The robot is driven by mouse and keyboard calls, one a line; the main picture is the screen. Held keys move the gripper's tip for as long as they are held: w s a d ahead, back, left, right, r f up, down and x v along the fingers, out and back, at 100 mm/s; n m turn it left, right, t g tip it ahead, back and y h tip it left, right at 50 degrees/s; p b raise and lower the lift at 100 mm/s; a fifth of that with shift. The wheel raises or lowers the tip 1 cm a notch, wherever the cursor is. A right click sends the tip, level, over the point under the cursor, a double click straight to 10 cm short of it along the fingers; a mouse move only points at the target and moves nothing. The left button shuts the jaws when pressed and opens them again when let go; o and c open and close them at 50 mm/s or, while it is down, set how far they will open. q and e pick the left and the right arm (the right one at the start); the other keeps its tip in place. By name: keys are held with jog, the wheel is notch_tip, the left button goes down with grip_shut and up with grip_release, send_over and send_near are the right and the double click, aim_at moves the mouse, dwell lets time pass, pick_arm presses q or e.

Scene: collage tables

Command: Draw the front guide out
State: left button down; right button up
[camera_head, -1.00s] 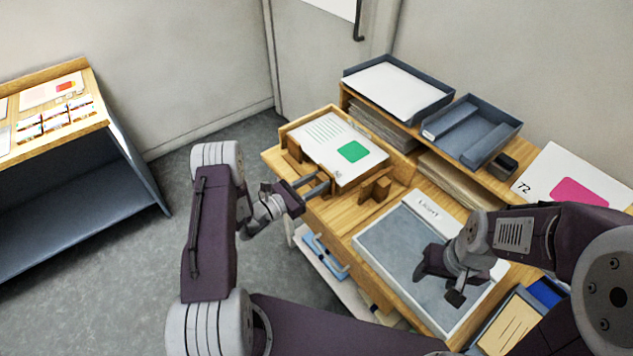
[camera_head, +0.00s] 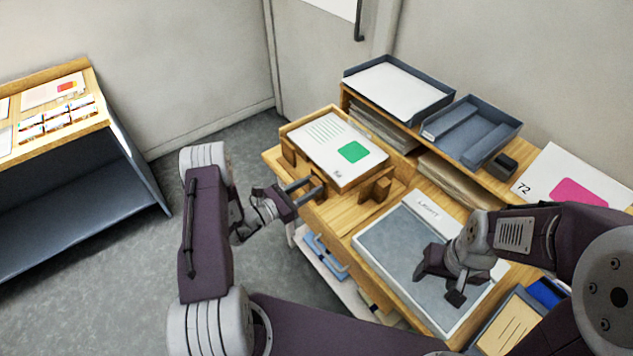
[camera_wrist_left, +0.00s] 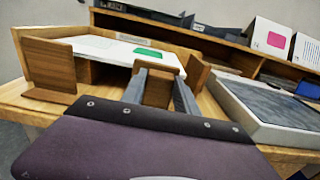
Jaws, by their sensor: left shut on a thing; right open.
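The front guide (camera_head: 318,185) is a small brown wooden block at the near side of the wooden paper stand. In the left wrist view it shows as a brown block (camera_wrist_left: 158,90) between my two fingers. My left gripper (camera_head: 307,188) is shut on it; its fingers also show in the left wrist view (camera_wrist_left: 159,84). A sheet stack with a green patch (camera_head: 338,150) lies on the stand. Two other wooden guides stand at its left (camera_head: 288,150) and right (camera_head: 377,187). My right gripper (camera_head: 448,280) is open and empty above the grey board.
The grey board (camera_head: 400,255) with a white strip lies right of the stand. Grey trays (camera_head: 472,130) sit on the raised shelf behind. A card with a pink patch (camera_head: 575,185) leans at the right. Another table (camera_head: 60,125) stands far left, across open floor.

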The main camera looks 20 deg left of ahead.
pick_arm(q)
jog(key=shift+v, duration=1.1)
pick_arm(e)
jog(key=shift+r, duration=0.15)
jog(key=shift+w+d, duration=0.1)
jog(key=shift+w, duration=0.05)
pick_arm(q)
jog(key=c, duration=1.1)
grip_release()
jog(key=shift+o, duration=0.9)
jog(key=shift+s+a, duration=0.1)
pick_arm(e)
jog(key=shift+s+a, duration=0.2)
pick_arm(q)
jog(key=shift+s+a, duration=0.15)
pick_arm(e)
jog(key=shift+w+d, duration=0.1)
jog(key=shift+f+b, duration=0.35)
jog(key=shift+f, duration=0.05)
pick_arm(q)
jog(key=v, duration=0.8)
jog(key=shift+s+a, duration=0.2)
jog(key=shift+s, duration=0.05)
